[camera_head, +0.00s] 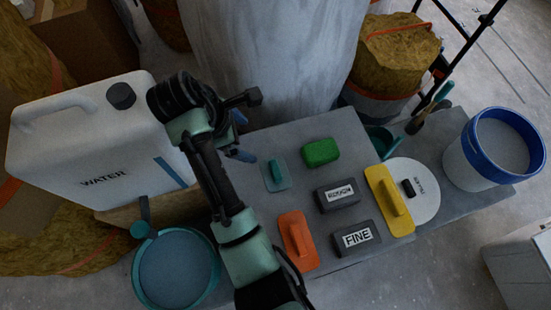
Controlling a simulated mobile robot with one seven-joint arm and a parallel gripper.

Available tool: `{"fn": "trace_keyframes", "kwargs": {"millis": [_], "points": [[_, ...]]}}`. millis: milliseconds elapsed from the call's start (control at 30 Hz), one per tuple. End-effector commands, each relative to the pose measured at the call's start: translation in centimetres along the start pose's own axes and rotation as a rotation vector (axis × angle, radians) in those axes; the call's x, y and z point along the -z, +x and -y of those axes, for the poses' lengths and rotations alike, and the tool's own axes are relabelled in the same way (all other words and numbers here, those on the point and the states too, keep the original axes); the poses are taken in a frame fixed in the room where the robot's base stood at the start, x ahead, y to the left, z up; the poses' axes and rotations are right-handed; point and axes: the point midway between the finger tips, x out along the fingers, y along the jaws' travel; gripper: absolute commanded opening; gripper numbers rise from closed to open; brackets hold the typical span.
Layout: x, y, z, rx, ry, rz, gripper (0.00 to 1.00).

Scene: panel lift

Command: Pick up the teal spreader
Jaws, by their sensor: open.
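The teal spreader (277,175) is a small flat plate with a raised handle. It lies near the left side of the grey board, left of a green block. My gripper (243,136) is open, up and to the left of the spreader and apart from it. My own arm partly hides the gripper, and only bluish finger parts show. Nothing is seen between the fingers.
The grey board (262,147) also bears the green block (320,152), two dark labelled blocks (337,195), an orange float (297,240) and a yellow float (389,199). A white water canister (90,150), teal bucket (145,285) and blue-rimmed bucket (465,165) stand around.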

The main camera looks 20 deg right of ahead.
Motion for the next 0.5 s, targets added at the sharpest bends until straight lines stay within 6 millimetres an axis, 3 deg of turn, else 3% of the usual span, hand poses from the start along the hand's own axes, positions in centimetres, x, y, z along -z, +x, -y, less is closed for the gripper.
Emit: {"fn": "trace_keyframes", "kwargs": {"millis": [33, 133, 500], "points": [[0.3, 1.5, 1.4, 0.056, -0.047, 0.016, 1.0], [0.3, 2.8, 2.7, 0.115, -0.097, 0.032, 1.0], [0.0, 9.0, 3.7, 0.124, -0.105, 0.033, 1.0]]}}
